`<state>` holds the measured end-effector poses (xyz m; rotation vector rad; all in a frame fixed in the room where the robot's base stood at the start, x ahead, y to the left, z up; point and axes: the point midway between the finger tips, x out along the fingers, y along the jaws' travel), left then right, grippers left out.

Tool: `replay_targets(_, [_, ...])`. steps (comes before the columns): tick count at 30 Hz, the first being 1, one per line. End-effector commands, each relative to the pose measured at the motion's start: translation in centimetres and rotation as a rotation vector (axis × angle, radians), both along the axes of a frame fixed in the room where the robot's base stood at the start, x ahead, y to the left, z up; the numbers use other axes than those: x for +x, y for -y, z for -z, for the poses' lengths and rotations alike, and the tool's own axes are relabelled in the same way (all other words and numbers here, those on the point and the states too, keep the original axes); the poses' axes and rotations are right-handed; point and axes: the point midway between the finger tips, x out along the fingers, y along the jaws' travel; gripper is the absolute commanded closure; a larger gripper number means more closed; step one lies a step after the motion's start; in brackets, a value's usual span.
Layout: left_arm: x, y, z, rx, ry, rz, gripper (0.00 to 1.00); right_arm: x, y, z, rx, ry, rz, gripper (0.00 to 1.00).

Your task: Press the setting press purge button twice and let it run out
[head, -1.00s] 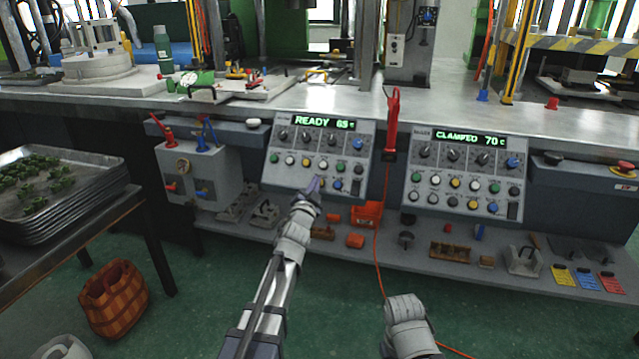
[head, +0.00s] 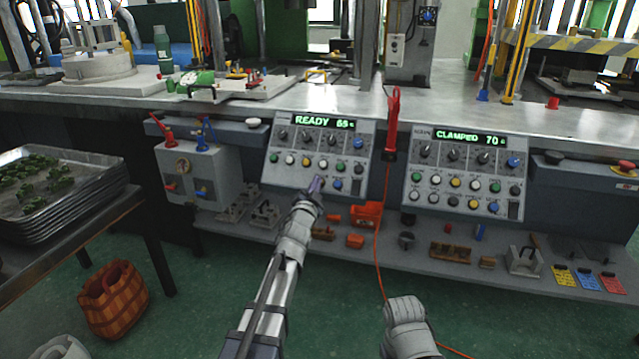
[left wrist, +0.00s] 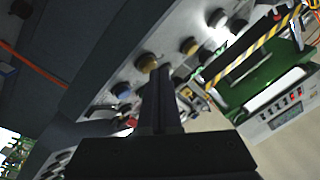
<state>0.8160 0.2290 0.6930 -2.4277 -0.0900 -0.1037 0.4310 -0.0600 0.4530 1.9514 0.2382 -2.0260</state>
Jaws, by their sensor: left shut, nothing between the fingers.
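The setting press panel (head: 318,140) on the left shows "READY" and a number that looks like 69 in green on its display. It carries rows of coloured knobs and buttons; I cannot read their labels. My left gripper (head: 317,184) is shut and empty, its tip at the lower button row, just left of a blue button (head: 338,184). In the left wrist view the shut fingers (left wrist: 158,75) are close beside a yellow button (left wrist: 147,62); I cannot tell if they touch it. A blue button (left wrist: 122,90) is nearby. My right gripper's fingers do not show.
A second panel (head: 464,172) to the right reads "CLAMPED 70". A red-handled tool (head: 392,125) with an orange cord hangs between the panels. A shelf (head: 345,236) with orange parts lies below. Trays (head: 75,205) stand left, above a woven basket (head: 113,292).

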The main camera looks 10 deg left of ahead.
Motion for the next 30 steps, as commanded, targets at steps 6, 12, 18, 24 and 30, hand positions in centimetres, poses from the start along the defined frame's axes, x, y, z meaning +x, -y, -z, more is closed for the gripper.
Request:
replay_targets(6, [0.22, 0.02, 0.21, 0.0, 0.0, 0.0, 1.0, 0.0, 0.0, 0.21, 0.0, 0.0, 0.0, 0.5])
replay_targets(12, [0.41, 0.02, 0.36, 0.0, 0.0, 0.0, 1.0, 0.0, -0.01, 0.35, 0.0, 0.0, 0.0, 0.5])
replay_targets(18, [0.47, 0.03, 0.39, 0.0, 0.0, 0.0, 1.0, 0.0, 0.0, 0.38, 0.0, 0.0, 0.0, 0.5])
replay_targets(24, [0.44, 0.02, 0.36, 0.0, 0.0, 0.0, 1.0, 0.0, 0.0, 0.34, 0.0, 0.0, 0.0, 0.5])
replay_targets(30, [-0.09, -0.02, -0.15, 0.0, -0.001, -0.001, 1.0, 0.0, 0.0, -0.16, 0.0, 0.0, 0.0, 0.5])
